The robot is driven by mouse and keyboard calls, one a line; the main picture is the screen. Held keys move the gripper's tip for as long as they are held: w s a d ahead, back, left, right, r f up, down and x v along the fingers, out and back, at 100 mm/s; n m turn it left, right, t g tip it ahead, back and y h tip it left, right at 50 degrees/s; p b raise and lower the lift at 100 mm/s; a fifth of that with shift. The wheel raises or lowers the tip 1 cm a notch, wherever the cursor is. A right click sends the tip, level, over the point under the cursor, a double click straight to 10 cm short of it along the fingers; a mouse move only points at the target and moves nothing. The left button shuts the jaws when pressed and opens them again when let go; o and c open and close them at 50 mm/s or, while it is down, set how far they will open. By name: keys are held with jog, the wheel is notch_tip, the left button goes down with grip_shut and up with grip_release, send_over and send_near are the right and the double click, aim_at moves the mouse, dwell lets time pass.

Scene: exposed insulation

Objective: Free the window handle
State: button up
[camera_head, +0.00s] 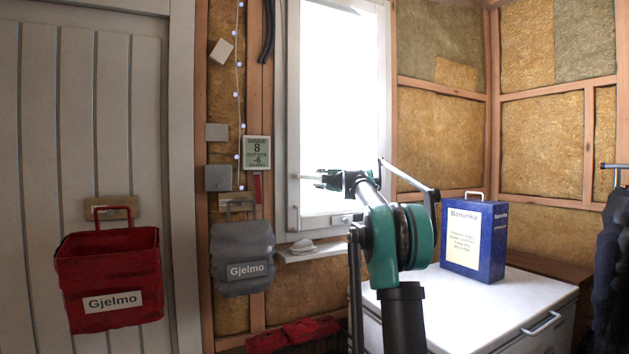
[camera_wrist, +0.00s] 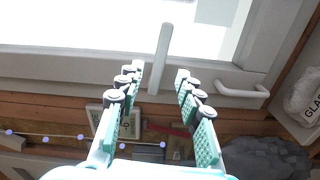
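The window handle (camera_wrist: 160,62) is a slim pale bar on the window frame. In the wrist view it lies just past and between my fingertips, with nothing seen hanging on it. In the head view the handle (camera_head: 306,177) sticks out from the left side of the window frame, close to my gripper (camera_head: 328,180). My gripper (camera_wrist: 157,75) is open, with a clear gap between its fingers. A grey bag (camera_head: 243,258) labelled Gjelmo hangs on the wall left of the window. A red Gjelmo bag (camera_head: 110,280) hangs on the door.
A second, bent pale handle (camera_wrist: 242,90) sits on the frame beside my right finger. A white bag (camera_wrist: 305,92) lies on the sill. A blue Banunka box (camera_head: 473,238) stands on a white chest (camera_head: 470,315). A thermometer sign (camera_head: 257,152) hangs near the frame.

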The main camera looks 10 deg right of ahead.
jog(key=shift+v, duration=2)
